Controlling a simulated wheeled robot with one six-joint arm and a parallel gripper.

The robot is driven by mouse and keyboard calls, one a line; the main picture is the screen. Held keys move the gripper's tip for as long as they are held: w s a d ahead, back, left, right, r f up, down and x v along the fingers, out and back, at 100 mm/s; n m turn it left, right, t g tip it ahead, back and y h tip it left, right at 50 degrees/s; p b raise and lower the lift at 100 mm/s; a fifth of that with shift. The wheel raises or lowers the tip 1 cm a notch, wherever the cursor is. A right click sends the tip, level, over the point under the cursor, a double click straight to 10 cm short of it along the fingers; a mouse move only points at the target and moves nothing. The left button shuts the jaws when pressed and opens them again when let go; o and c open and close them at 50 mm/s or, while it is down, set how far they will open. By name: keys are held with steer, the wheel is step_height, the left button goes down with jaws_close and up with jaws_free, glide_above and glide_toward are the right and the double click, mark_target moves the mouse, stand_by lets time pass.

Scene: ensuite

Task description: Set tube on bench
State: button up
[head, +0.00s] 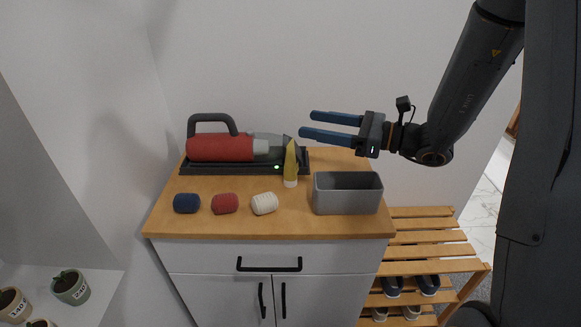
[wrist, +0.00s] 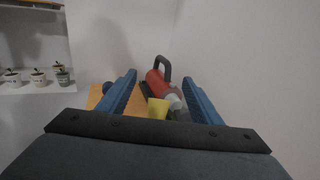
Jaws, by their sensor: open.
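The yellow tube (head: 291,163) stands upright on its white cap on the wooden cabinet top, just in front of the right end of the vacuum's dock. It also shows in the wrist view (wrist: 158,107), between and beyond the blue fingers. My gripper (head: 307,124) is open and empty, held above the cabinet top, with its fingers pointing left. In the head view its fingertips are a little above and right of the tube's top, apart from it. The slatted wooden bench (head: 428,237) stands right of the cabinet, lower than its top, and its visible top slats are bare.
A red hand vacuum (head: 221,147) lies on a black dock behind the tube. A grey bin (head: 347,204) stands at the cabinet top's right edge, towards the bench. Blue, red and white rolls (head: 264,203) line the front. Shoes (head: 428,284) sit on the bench's lower shelves.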

steer(key=p, duration=0.2)
glide_toward(291, 143)
steer(key=x, duration=0.4)
steer(key=shift+p+x, duration=0.8)
steer(key=shift+x, duration=2.3)
steer(key=shift+s+f, duration=0.15)
jaws_close()
